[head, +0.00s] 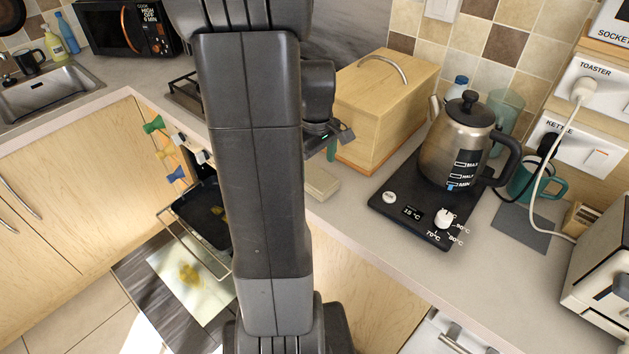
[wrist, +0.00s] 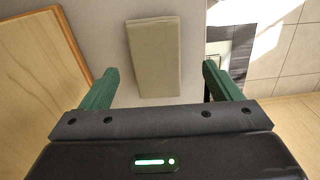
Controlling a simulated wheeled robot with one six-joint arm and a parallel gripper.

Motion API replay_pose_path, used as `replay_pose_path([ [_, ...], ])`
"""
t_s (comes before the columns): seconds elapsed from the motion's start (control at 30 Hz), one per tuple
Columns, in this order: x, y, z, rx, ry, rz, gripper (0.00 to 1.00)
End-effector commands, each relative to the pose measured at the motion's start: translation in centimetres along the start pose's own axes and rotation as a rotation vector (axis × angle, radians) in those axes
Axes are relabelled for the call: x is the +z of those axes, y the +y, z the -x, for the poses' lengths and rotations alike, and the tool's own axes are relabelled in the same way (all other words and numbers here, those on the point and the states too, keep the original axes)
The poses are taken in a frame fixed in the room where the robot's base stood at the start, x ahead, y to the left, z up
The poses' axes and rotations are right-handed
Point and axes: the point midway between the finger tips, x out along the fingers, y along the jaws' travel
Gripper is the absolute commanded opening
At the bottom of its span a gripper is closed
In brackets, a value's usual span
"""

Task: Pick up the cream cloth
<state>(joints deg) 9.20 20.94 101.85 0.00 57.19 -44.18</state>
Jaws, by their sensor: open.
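The cream cloth (head: 322,183) is a folded, flat rectangle on the grey counter, just right of my arm and near the front edge in the head view. In the wrist view the cloth (wrist: 155,57) lies ahead of my gripper (wrist: 158,82), roughly centred between the two green fingers. The fingers are apart and nothing is held between them. In the head view my gripper is mostly hidden behind my arm link, with a green finger showing beside the wooden box. I cannot tell the exact height of the fingers above the counter.
A wooden bread box (head: 385,105) stands behind the cloth, close to my gripper. A kettle (head: 459,140) sits on its black base (head: 400,215) to the right. An oven door (head: 195,285) hangs open below the counter at the left. Bare counter (head: 350,215) lies between cloth and kettle base.

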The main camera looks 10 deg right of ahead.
Motion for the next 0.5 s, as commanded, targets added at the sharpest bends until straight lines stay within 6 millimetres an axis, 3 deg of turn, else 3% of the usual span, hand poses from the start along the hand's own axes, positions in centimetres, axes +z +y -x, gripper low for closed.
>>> replay_pose_path([
  [0.33, 0.2, 0.0, -4.1, -0.003, -0.003, 0.0, 0.85],
  [0.5, 0.2, 0.0, -5.2, -0.002, -0.002, 0.0, 0.85],
])
